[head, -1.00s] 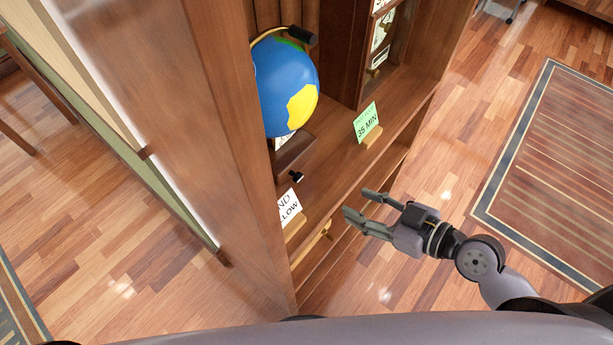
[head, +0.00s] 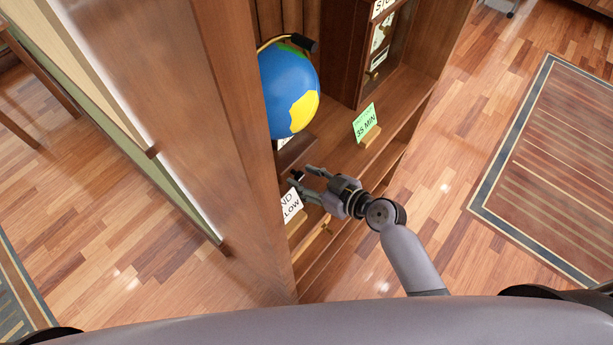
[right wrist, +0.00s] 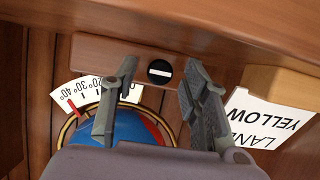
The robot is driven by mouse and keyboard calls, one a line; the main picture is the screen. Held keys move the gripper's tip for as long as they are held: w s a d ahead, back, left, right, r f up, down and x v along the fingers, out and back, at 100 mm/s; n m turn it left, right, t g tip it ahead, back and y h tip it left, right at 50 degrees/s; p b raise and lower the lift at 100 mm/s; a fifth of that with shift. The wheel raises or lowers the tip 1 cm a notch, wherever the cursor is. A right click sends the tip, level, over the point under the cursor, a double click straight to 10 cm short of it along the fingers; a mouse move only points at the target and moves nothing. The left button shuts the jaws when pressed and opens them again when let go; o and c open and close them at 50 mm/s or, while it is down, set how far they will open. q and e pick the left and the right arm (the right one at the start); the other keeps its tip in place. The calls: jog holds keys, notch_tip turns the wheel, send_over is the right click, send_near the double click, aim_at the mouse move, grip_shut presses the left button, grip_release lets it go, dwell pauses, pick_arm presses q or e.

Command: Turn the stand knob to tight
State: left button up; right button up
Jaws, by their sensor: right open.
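The stand knob (right wrist: 160,71) is a round black knob with a white line across it, on the front of the wooden globe stand (right wrist: 100,60). The line lies about level in the right wrist view. The blue and yellow globe (head: 288,90) stands on the shelf; its lower part also shows in the wrist view (right wrist: 135,128). My right gripper (head: 306,179) is open at the shelf front, close to the knob. In the wrist view its fingers (right wrist: 160,73) lie on either side of the knob, with gaps showing; contact is not visible. My left gripper is out of view.
A white card reading "LAND YELLOW" (right wrist: 262,122) stands on a wooden block close beside the knob. A green "35 MIN" card (head: 365,122) is further right on the shelf. The bookcase side panel (head: 215,130) rises at left.

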jog(key=shift+c, duration=0.2)
grip_shut()
dwell(0.4)
